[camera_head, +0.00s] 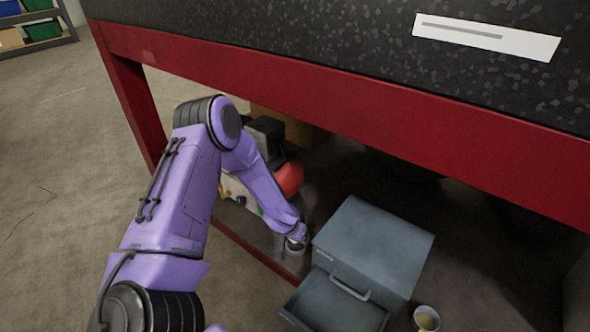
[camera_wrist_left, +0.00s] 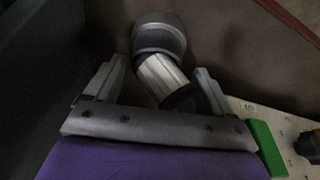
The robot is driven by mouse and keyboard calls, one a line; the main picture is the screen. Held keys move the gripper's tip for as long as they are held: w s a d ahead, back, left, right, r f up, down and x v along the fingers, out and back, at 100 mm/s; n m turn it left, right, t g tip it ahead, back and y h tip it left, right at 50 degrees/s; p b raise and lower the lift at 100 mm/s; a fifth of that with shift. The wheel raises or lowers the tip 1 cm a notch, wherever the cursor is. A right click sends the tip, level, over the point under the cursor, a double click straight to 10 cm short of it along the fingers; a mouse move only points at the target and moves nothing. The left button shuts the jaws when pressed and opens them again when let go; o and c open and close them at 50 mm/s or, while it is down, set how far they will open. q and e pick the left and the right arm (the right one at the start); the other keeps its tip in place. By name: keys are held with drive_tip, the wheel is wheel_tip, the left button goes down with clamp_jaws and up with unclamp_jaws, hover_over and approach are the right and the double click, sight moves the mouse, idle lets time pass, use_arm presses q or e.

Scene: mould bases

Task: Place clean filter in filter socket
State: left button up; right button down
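My left arm reaches under the red-framed bench in the head view, with its left gripper (camera_head: 294,246) low beside a grey cabinet; its fingers are too small to make out there. In the left wrist view the left gripper (camera_wrist_left: 160,82) has its two fingers wide apart. Between and beyond them is a tilted white ribbed cylinder (camera_wrist_left: 160,74), apparently the filter, with a dark band at its near end. Its far end meets a round dark grey cap or socket (camera_wrist_left: 160,36); I cannot tell whether they are joined. A gap shows beside the left finger. My right gripper is not in view.
The grey cabinet (camera_head: 383,238) has its drawer (camera_head: 330,303) pulled out. A small cup (camera_head: 426,318) stands right of it. A red, rounded machine part (camera_head: 289,179) lies behind my forearm. The bench's red beam (camera_head: 350,105) runs above the arm. Open floor is at left.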

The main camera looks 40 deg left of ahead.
use_arm(q)
drive_tip(key=shift+w+d+r, duration=0.1)
drive_tip(key=shift+d+r, duration=0.25)
drive_tip(key=shift+r, duration=0.15)
drive_tip(key=p+v, duration=0.6)
drive_tip(key=v, duration=0.6)
drive_tip(key=shift+a, duration=0.15)
